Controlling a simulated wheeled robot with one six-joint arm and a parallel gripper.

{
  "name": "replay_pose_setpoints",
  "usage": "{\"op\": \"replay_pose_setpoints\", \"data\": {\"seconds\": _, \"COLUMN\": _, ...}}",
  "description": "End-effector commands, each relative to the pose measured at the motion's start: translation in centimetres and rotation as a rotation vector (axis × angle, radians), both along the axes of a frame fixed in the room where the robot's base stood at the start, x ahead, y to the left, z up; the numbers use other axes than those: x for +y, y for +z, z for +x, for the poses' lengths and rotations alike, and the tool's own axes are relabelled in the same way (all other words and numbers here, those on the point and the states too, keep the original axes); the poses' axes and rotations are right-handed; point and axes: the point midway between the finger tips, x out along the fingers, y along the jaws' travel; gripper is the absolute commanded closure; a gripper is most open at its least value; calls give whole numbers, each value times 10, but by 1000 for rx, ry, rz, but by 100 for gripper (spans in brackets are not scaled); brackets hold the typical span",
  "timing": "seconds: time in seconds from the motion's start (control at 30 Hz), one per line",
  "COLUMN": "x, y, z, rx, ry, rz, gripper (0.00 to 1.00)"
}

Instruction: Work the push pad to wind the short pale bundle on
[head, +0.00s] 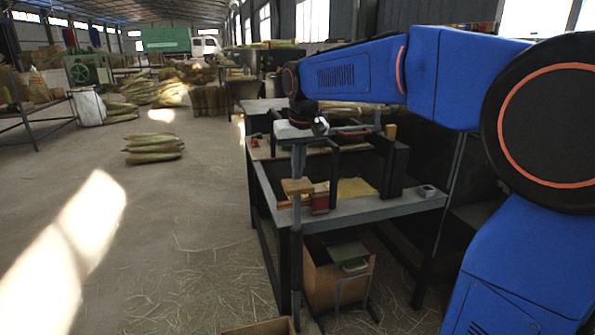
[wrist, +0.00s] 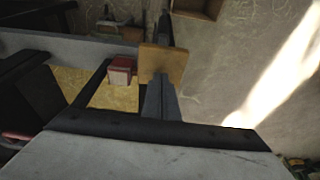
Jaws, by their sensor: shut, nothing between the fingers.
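The push pad, a square tan wooden block, shows in the head view (head: 297,187) at the bench's near left corner and in the wrist view (wrist: 176,62). My gripper's grey fingers (head: 298,172) are shut and point down at the pad. In the wrist view the fingers (wrist: 160,80) overlap the pad's edge; I cannot tell whether they touch it. Pale yellow straw-like material lies on the bench (head: 355,188) and shows in the wrist view (wrist: 112,92). I cannot tell whether it is the short pale bundle.
A red block (head: 320,203) sits right of the pad. The metal bench (head: 385,210) carries dark frame parts. A wooden box (head: 330,285) stands beneath it. A stack of pale bundles (head: 153,149) lies on the floor to the left.

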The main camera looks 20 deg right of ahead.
Motion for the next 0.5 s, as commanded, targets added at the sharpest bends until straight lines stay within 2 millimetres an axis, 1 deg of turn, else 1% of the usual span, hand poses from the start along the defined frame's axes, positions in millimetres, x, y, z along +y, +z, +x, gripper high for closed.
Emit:
{"op": "replay_pose_setpoints", "data": {"seconds": 0.3, "x": 0, "y": -1, "z": 0, "rx": 0, "ry": 0, "rz": 0, "gripper": 100}}
{"op": "replay_pose_setpoints", "data": {"seconds": 0.5, "x": 0, "y": -13, "z": 0, "rx": 0, "ry": 0, "rz": 0, "gripper": 100}}
